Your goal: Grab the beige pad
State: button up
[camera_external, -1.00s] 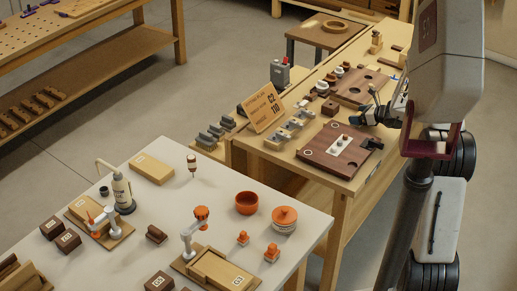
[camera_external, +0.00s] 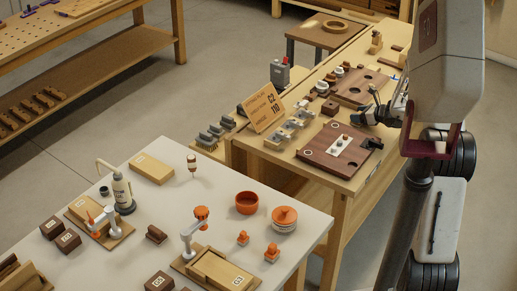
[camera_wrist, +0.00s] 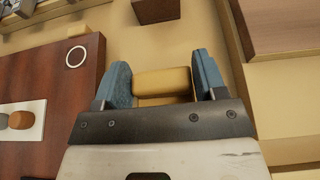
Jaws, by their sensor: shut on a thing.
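In the wrist view a beige pad (camera_wrist: 162,83) lies between the two blue fingertips of my gripper (camera_wrist: 163,86). The fingers touch it on both sides, and my gripper is shut on it. Part of the pad is hidden behind the gripper's dark front plate. In the external view my gripper (camera_external: 366,117) is low over the wooden bench, between two dark boards, and the pad cannot be made out there.
A dark brown board (camera_external: 341,150) with a white plate lies just in front of my gripper; it also shows at left in the wrist view (camera_wrist: 48,85). Another dark board (camera_external: 357,88) lies behind.

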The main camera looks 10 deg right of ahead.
jog(key=shift+r, duration=4.9)
